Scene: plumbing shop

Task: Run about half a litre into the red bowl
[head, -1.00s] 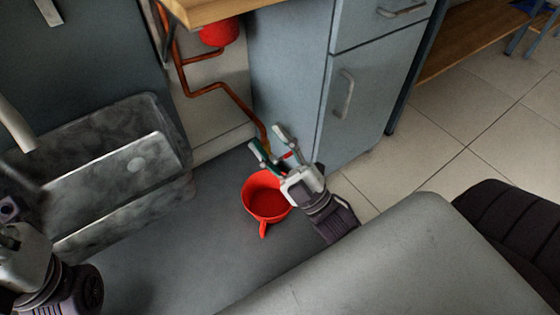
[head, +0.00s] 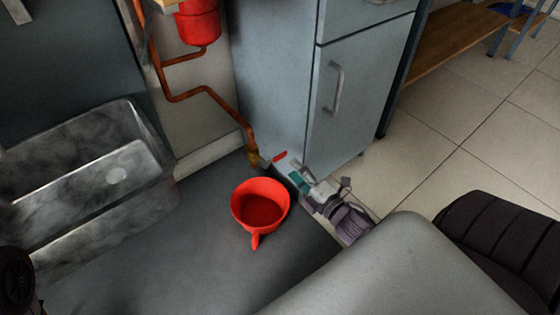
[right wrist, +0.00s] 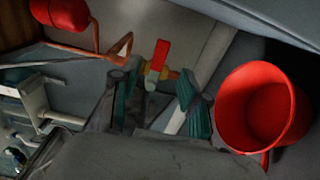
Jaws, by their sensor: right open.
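The red bowl (head: 260,219) stands upright on a dark grey surface, its handle toward me; it also shows at the right of the right wrist view (right wrist: 254,108). Its inside looks plain red, and I cannot tell whether it holds water. Behind it a copper pipe (head: 222,100) ends at a brass valve (head: 253,156) with a red lever (head: 280,156). My right gripper (head: 282,172) is open beside the valve, just behind and right of the bowl. In the right wrist view the lever (right wrist: 157,60) shows beyond the gap between the fingers (right wrist: 160,92).
A grey stone-like basin (head: 90,180) stands at the left. A grey cabinet (head: 350,110) with a handle rises right behind my right gripper. A red vessel (head: 198,24) sits on the pipe above. Tiled floor (head: 470,120) lies open at the right.

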